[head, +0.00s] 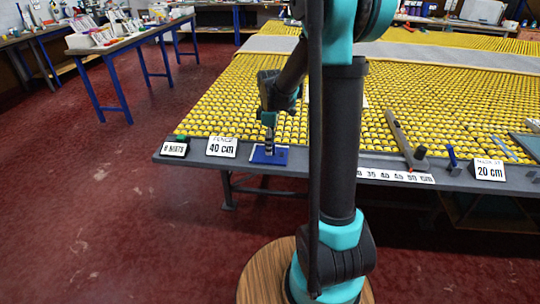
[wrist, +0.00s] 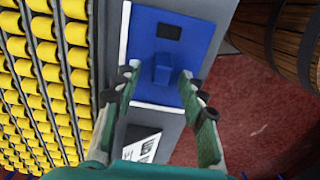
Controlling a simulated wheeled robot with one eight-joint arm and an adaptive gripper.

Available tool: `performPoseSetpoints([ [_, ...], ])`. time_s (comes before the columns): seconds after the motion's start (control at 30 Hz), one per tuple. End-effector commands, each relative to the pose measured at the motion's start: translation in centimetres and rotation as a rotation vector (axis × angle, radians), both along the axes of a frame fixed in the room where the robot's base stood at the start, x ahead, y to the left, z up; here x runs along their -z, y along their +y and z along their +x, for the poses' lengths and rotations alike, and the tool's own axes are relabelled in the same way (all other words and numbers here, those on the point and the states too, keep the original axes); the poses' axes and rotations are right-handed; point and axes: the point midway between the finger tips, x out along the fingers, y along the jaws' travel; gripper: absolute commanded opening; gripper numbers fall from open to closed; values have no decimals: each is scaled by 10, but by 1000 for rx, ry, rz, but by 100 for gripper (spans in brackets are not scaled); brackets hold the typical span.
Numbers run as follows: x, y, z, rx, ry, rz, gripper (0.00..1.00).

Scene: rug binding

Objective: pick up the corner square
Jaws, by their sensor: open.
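The corner square looks to be the flat blue piece (head: 282,154) with white strips along two edges, lying on the table's grey front border. In the wrist view the blue plate (wrist: 198,45) bears a dark square patch and a small raised blue block (wrist: 163,68). My gripper (wrist: 157,76) is open, its green fingers on either side of the raised block, with gaps visible on both sides. In the head view my gripper (head: 269,146) points down over the blue piece and hides part of it. I cannot tell the exact height of the fingertips above the plate.
A "40 cm" sign (head: 222,147) and another small sign (head: 174,149) stand left of the blue piece. Rows of yellow rollers (head: 230,105) cover the tabletop behind. A long-handled tool (head: 405,140), a scale strip (head: 395,176) and a "20 cm" sign (head: 489,170) lie to the right.

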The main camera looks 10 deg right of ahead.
Motion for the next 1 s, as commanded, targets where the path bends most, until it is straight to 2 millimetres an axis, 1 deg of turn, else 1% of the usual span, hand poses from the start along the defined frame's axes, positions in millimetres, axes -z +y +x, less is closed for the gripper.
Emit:
performPoseSetpoints([
  [0.1,6,0,0,0,0,0,41],
  [0.3,6,0,0,0,0,0,41],
  [0.63,5,0,0,0,0,0,0],
  [1.0,5,0,0,0,0,0,0],
])
